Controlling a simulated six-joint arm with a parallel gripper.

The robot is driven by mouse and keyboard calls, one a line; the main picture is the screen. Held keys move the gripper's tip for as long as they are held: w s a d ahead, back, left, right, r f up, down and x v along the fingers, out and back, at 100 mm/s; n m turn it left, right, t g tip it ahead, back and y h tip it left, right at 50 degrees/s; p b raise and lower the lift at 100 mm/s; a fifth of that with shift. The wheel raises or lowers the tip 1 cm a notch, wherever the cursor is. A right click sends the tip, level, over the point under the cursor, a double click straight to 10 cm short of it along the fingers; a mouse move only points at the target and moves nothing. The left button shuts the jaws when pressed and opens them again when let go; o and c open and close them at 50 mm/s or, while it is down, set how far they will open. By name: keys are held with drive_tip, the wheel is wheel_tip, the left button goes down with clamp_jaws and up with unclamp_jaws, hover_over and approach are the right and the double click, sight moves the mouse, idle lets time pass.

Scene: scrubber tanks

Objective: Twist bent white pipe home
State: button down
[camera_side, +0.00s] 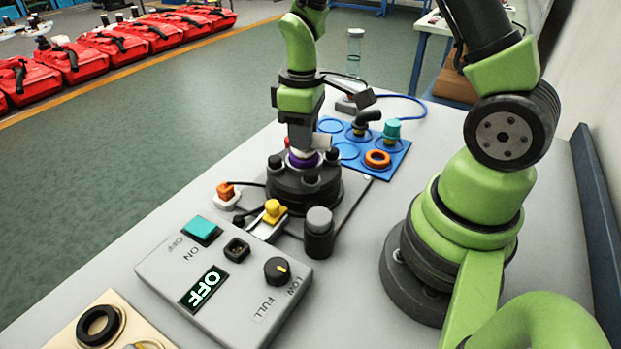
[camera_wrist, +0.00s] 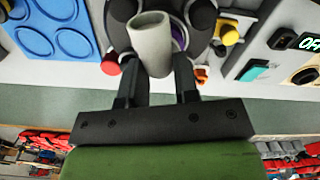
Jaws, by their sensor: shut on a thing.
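The bent white pipe (camera_wrist: 150,45) is a pale, open-ended tube between the two fingers of my gripper (camera_wrist: 158,80) in the wrist view. My gripper is shut on it. In the side view my gripper (camera_side: 303,150) points down over the round black fixture (camera_side: 300,190), with a purple ring (camera_side: 303,160) just below the fingers. The pipe is mostly hidden by my gripper there. I cannot tell how deeply the pipe sits in the fixture.
A grey control box (camera_side: 225,280) reads OFF in front of the fixture. A blue tray (camera_side: 400,148) with an orange ring and a teal-capped part lies behind. A grey-topped black cylinder (camera_side: 319,235) and a yellow-knobbed part (camera_side: 272,212) stand close by.

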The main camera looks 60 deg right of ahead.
drive_tip(key=shift+m, duration=0.4)
drive_tip(key=shift+f, duration=0.25)
idle(0.3)
unclamp_jaws()
idle(0.5)
drive_tip(key=shift+r, duration=0.1)
drive_tip(key=shift+r, duration=3.45)
